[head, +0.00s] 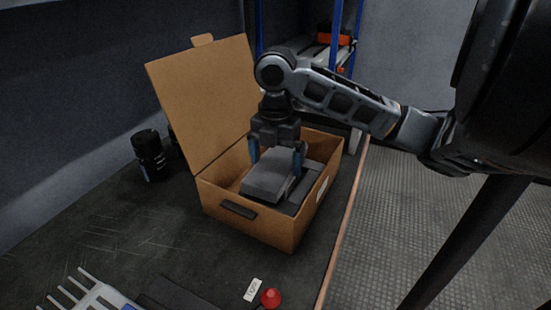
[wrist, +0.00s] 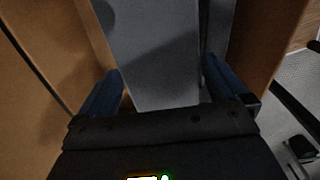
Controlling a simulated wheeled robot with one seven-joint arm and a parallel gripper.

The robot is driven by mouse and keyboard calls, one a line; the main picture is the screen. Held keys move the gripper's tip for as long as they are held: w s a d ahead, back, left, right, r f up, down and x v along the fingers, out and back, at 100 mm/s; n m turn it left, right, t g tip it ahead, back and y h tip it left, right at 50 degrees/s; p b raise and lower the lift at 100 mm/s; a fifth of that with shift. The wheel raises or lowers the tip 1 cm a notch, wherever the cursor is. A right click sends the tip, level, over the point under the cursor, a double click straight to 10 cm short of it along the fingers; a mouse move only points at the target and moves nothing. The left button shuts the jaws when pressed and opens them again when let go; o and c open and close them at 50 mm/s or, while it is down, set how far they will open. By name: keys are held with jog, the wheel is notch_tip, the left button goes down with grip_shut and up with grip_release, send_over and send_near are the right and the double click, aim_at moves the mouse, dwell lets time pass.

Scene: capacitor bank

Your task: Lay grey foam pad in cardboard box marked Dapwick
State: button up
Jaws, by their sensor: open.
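The cardboard box (head: 222,198) stands on the dark bench with its lid raised at the back left. A white label (head: 323,188) is on its right side, but its writing is too small to read. The grey foam pad (head: 267,178) lies inside the box, slightly tilted on darker grey material (head: 303,191). My gripper (head: 277,163) is over the box, with its blue fingers open on either side of the pad. In the wrist view the pad (wrist: 152,60) shows between the spread fingers (wrist: 162,88), with gaps beside them.
A black cylindrical object (head: 150,155) stands left of the box. A red knob (head: 271,298), a small white tag (head: 253,289) and a white pronged object (head: 90,298) lie at the front. The bench's right edge is close to the box.

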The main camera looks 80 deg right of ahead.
aim_at(276, 163)
notch_tip(276, 163, up, 12)
jog(key=p, duration=0.2)
jog(key=shift+r, duration=0.1)
dwell(0.4)
